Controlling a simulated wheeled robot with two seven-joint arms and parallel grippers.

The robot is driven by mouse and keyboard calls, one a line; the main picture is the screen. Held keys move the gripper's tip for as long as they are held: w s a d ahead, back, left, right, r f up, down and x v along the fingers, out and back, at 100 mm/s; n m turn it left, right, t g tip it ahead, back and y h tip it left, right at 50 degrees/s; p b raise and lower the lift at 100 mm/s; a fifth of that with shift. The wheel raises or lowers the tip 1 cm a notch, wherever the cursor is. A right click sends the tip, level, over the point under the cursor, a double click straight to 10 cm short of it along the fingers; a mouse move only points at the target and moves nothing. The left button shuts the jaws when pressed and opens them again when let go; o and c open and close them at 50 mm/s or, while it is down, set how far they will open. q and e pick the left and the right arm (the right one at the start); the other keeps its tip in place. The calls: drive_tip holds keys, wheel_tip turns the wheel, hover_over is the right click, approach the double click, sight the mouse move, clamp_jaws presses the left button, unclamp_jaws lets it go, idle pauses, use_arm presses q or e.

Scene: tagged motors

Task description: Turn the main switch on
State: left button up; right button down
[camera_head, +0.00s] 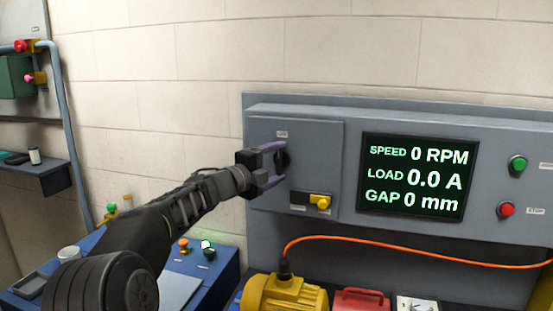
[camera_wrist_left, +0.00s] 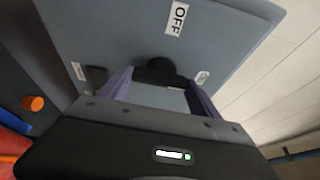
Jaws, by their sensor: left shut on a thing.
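The main switch is a black rotary knob (camera_head: 285,158) on the grey panel door (camera_head: 325,145), left of the display. The fingers also show in the left wrist view (camera_wrist_left: 160,80). The gripper partly hides the knob, so I cannot tell which way it points. My right gripper is not in view.
The display (camera_head: 414,177) reads 0 RPM, 0.0 A and 0 mm. A yellow latch (camera_head: 319,201) sits just below the knob. Green (camera_head: 518,163) and red (camera_head: 505,209) buttons are at right. A yellow motor (camera_head: 284,295) and an orange cable (camera_head: 400,252) lie below.

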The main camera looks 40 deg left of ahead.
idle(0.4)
use_arm(q)
drive_tip(key=o, duration=1.4)
drive_tip(key=shift+s, duration=0.1)
drive_tip(key=s+b, duration=0.1)
drive_tip(key=s, duration=0.2)
drive_tip(key=s+b, duration=0.1)
drive_tip(key=s, duration=0.3)
drive_tip(key=shift+s+a, duration=0.2)
drive_tip(key=shift+s, duration=0.1)
